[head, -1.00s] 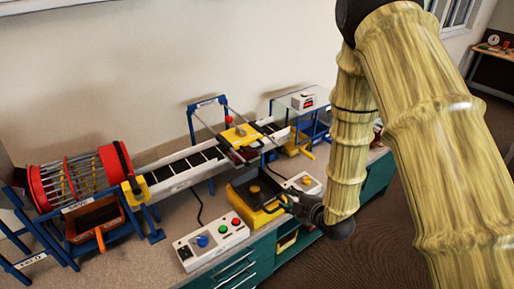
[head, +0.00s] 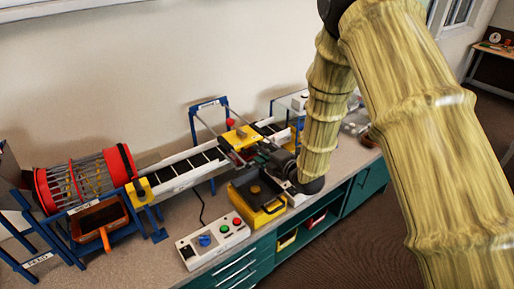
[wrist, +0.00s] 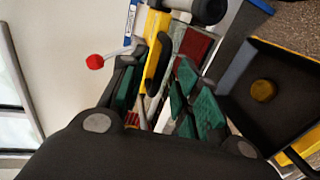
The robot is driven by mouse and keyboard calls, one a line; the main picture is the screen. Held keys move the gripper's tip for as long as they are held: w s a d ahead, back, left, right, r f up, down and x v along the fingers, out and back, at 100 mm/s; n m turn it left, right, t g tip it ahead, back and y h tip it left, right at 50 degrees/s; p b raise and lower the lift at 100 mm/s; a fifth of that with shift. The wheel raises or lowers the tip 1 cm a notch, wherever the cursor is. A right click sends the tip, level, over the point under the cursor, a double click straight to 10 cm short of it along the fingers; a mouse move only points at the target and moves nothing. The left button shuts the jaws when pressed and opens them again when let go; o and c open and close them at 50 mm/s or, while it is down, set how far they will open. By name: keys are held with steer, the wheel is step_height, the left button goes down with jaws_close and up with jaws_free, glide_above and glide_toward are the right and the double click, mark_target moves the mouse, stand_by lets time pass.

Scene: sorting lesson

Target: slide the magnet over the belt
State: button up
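The magnet carriage (head: 238,135), a yellow block on two rails, sits across the belt (head: 190,165) under a blue frame. In the wrist view the yellow carriage (wrist: 157,55) shows just ahead of my fingers, with a dark curved part on it that looks like a handle. My gripper (head: 264,156) is at the near side of the carriage. In the wrist view its green-padded fingers (wrist: 160,95) stand apart, with a gap between them. I cannot tell whether either finger touches the carriage.
A red-knobbed lever (wrist: 95,61) stands beside the carriage. A black and yellow bin (head: 255,198) sits just below my gripper. A control box (head: 213,241) with coloured buttons stands at the bench's front. A red drum (head: 85,180) is at the left.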

steer(key=shift+p+x, duration=0.35)
steer(key=shift+x, duration=1.1)
jaws_close()
